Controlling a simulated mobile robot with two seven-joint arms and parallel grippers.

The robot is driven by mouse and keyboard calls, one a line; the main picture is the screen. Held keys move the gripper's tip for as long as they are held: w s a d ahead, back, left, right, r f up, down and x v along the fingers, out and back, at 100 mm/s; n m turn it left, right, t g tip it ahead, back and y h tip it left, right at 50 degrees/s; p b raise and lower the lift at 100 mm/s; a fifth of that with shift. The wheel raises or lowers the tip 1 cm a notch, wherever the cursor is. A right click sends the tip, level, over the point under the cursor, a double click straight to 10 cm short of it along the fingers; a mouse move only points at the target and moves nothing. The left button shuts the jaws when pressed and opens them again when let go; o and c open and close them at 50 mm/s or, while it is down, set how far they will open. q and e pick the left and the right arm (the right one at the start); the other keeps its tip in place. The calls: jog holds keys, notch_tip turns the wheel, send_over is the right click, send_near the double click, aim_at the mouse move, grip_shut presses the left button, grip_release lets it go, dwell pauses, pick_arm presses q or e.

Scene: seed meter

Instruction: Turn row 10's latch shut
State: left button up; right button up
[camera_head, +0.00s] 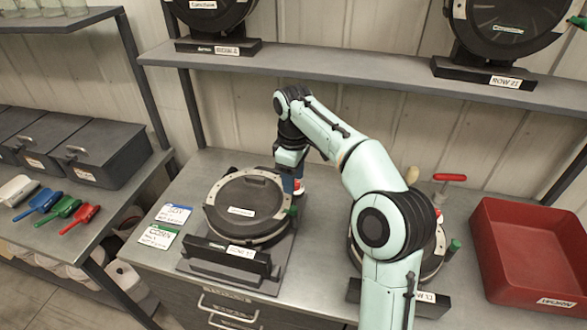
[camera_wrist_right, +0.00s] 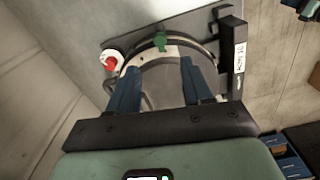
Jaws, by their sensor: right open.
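The row 10 seed meter (camera_head: 243,211) is a round dark drum with a pale lid rim, on a stand on the grey bench. Its label (camera_head: 241,252) faces front. A green latch knob (camera_head: 293,210) sits at the lid's right edge; it also shows in the right wrist view (camera_wrist_right: 160,41). My right gripper (camera_head: 289,168) is above the drum's far right side, partly hidden by its own wrist. In the wrist view its two blue fingers (camera_wrist_right: 161,66) are apart and empty, pointing toward the rim, with the green knob beyond their tips. My left gripper is not in view.
A red-topped knob (camera_head: 298,187) stands beside the drum. A second meter (camera_head: 432,262) is mostly behind my right arm. A red tray (camera_head: 530,255) is at right. Two cards (camera_head: 158,237) lie left of the meter. A shelf (camera_head: 350,77) holding more meters runs above the bench.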

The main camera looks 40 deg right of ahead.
jog(key=shift+r, duration=1.45)
